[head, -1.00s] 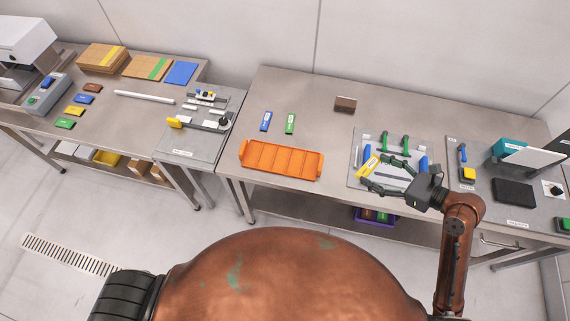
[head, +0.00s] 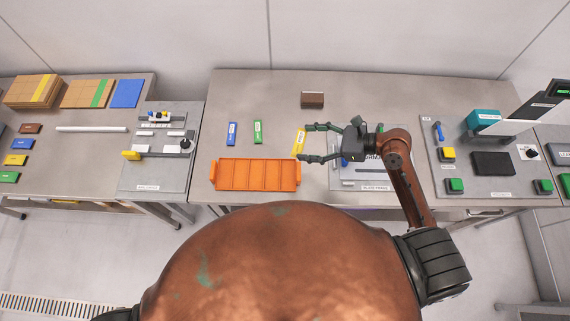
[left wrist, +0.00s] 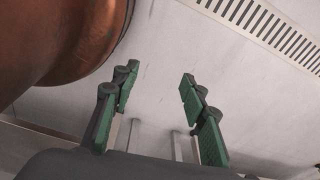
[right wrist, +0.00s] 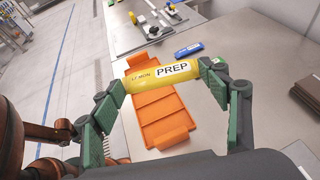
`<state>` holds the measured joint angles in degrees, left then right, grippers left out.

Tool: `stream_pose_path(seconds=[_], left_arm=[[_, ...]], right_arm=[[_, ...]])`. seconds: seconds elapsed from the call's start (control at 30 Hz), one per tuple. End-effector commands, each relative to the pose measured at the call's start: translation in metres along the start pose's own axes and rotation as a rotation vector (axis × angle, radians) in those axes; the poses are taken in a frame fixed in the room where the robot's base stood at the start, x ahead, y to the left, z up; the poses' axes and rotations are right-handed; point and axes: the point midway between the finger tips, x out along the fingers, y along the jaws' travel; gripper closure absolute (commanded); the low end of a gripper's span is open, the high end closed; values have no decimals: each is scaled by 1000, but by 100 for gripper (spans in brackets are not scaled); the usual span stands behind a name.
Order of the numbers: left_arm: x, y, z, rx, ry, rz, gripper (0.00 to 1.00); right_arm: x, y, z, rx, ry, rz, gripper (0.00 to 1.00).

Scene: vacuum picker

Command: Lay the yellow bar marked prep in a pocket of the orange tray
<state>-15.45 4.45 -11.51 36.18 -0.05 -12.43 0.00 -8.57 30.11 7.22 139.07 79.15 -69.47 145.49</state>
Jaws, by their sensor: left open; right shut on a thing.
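The yellow bar (right wrist: 162,76) is in the right wrist view, its label reading PREP. My right gripper (right wrist: 166,92) is shut on it, one finger at each end. In the head view the yellow bar (head: 299,141) shows at the fingertips of my right gripper (head: 312,143), just right of and behind the orange tray. The orange tray (head: 217,175) lies near the table's front edge; its visible pockets look empty. It also shows beyond the bar in the right wrist view (right wrist: 153,137). My left gripper (left wrist: 158,88) is open and empty above the floor.
A blue bar (head: 232,134) and a green bar (head: 257,132) lie behind the tray. A brown block (head: 313,100) stands at the table's back. A tool board (head: 350,184) lies under my right arm.

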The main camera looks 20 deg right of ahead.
Motion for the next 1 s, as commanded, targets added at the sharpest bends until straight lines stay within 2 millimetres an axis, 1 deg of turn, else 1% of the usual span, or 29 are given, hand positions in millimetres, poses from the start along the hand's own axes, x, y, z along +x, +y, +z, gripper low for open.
stream_pose_path(seconds=[0.03, 0.13, 0.2, 0.3, 0.4, 0.43, 0.5, 0.57, 0.7, 0.83, 0.9, 1.0], left_arm=[[-2, 1, 7, -2, -8, 1, 60], [-4, 2, 20, -5, -26, 1, 60], [-6, 3, 34, -8, -43, 3, 60], [-9, 5, 54, -13, -67, 4, 60], [-10, 5, 64, -15, -79, 4, 60], [-9, 5, 64, -15, -79, 3, 60], [-3, 4, 61, -13, -74, 2, 60], [6, 3, 55, -11, -66, 2, 60], [33, 2, 40, -7, -44, 1, 60], [55, 2, 38, -5, -40, 1, 60], [52, 2, 37, -5, -40, 1, 60], [55, 3, 44, -6, -48, 2, 60]], right_arm=[[2, 22, -16, -9, 13, 43, 52], [5, 65, -38, -40, 13, 119, 52], [6, 93, -50, -58, 11, 160, 52], [5, 124, -64, -76, 7, 197, 52], [4, 144, -72, -87, 4, 217, 52], [4, 146, -73, -90, 2, 219, 52], [6, 146, -77, -95, 0, 222, 52], [10, 142, -81, -96, -1, 222, 52], [22, 124, -89, -98, 0, 222, 52], [32, 106, -94, -95, 0, 222, 52], [40, 89, -93, -93, -2, 220, 52], [52, 67, -98, -94, -2, 220, 52]])
